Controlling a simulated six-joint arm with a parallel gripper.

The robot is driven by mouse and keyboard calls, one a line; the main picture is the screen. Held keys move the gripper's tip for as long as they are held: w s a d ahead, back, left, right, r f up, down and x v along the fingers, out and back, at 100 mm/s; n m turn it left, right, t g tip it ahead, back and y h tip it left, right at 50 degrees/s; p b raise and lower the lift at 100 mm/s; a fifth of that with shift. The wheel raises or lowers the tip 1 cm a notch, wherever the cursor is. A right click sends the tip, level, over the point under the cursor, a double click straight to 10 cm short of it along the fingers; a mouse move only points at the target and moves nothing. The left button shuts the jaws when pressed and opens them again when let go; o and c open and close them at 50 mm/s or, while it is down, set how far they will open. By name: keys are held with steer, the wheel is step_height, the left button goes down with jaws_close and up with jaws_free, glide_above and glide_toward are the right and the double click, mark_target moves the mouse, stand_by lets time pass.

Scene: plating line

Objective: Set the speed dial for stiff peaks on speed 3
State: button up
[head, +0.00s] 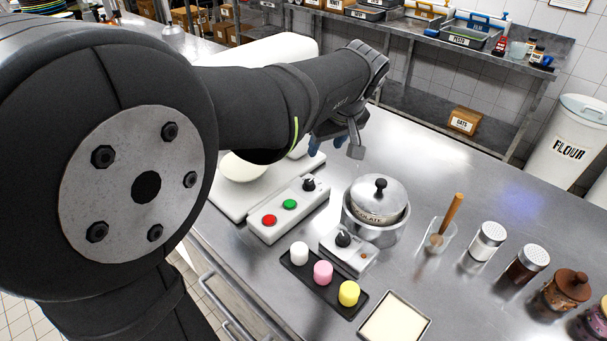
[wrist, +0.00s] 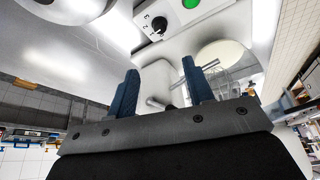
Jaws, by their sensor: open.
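The speed dial (head: 309,185) is a black knob at the far end of a pale control box (head: 262,227) with a green button (head: 289,204) and a red button (head: 269,220). In the wrist view the dial (wrist: 158,25) shows at the top with small printed numbers beside it; I cannot tell which its pointer marks. My gripper (wrist: 161,85) is open, its two blue fingers apart with no dial between them. In the head view it is partly hidden behind my wrist, above and beyond the control box, apart from the dial.
A white bowl (head: 243,168) stands by the mixer behind the control box. A lidded pot (head: 376,200) and a second small box with a black knob (head: 343,238) are to the right. A dark tray (head: 297,271) holds white, pink and yellow pieces. Jars stand further right.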

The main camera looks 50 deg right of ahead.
mark_target(309, 182)
steer(key=x, duration=1.7)
steer(key=shift+s, duration=0.15)
steer(key=c, duration=1)
